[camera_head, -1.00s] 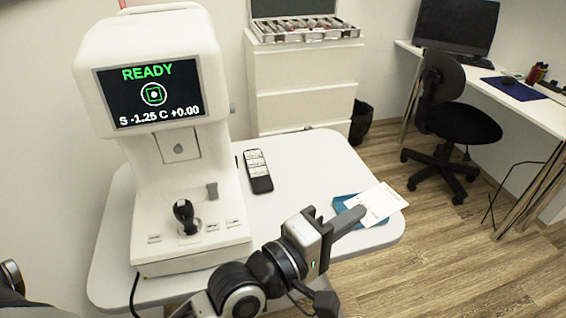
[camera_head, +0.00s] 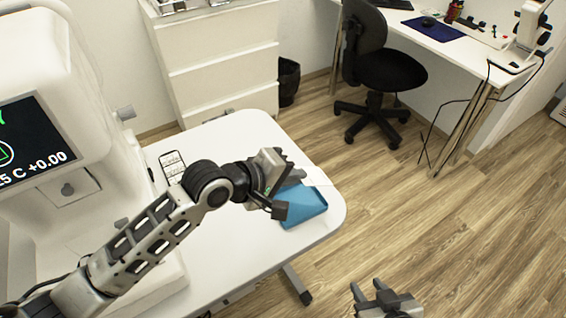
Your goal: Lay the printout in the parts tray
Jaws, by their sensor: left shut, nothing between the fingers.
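The blue parts tray (camera_head: 303,207) sits at the right corner of the white table. The printout (camera_head: 317,177) is a white sheet at the tray's far edge, sticking out past it. Part of it is hidden behind my gripper, and I cannot tell how much of it rests in the tray. My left gripper (camera_head: 287,180) is over the tray's far left part, close to the printout, and is shut with nothing between its fingers. My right gripper (camera_head: 368,290) is at the bottom, beyond the table's edge over the floor, with its fingers apart and empty.
A white instrument with a screen (camera_head: 35,140) stands on the left of the table (camera_head: 235,245). Drawers (camera_head: 220,65), a bin (camera_head: 288,80), a black chair (camera_head: 385,70) and a desk stand beyond. The floor at right is clear.

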